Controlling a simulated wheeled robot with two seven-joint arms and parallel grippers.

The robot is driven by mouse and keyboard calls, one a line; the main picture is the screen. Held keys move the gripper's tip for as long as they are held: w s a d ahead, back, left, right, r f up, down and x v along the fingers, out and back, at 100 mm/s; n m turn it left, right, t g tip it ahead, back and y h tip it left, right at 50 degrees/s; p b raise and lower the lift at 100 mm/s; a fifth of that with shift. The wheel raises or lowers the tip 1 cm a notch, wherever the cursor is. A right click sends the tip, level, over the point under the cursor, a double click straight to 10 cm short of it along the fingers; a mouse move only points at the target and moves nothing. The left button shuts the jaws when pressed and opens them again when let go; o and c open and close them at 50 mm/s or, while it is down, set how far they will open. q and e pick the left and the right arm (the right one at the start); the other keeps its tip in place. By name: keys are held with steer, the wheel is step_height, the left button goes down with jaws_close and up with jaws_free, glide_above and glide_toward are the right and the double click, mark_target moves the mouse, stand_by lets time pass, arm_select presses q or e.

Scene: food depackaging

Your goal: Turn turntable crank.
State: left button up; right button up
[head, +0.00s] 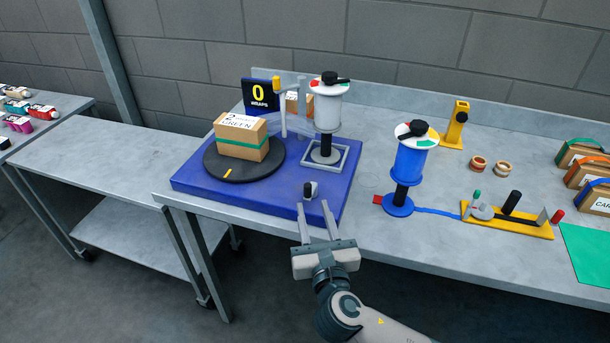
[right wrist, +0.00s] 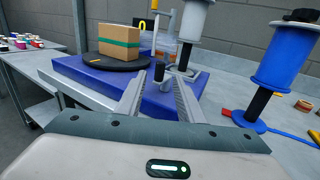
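The turntable is a round black disc (head: 212,170) on a blue base (head: 262,195). A cardboard box (head: 241,146) with a green band sits on the disc. The crank's small dark upright handle (head: 310,190) is near the base's front right edge; it also shows in the right wrist view (right wrist: 159,72). My right gripper (head: 314,206) is open and empty at the base's front edge. In the right wrist view, the handle appears between its fingertips (right wrist: 160,85); I cannot tell whether they touch it. My left gripper is out of view.
A black counter sign (head: 259,94) reads 0 wraps. A white film spool (head: 328,105) stands on the base behind the handle. A blue spool (head: 407,165) stands to the right, near a yellow tool strip (head: 508,222). The cart (head: 100,165) at left is clear.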

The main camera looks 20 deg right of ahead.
steer(key=w+p, duration=0.1)
steer(key=w, duration=0.3)
steer(key=w+d+p, duration=0.1)
steer(key=w, duration=0.7)
steer(key=shift+d+p, duration=0.25)
steer(key=shift+p, duration=0.15)
steer(key=shift+c, duration=0.7)
jaws_close()
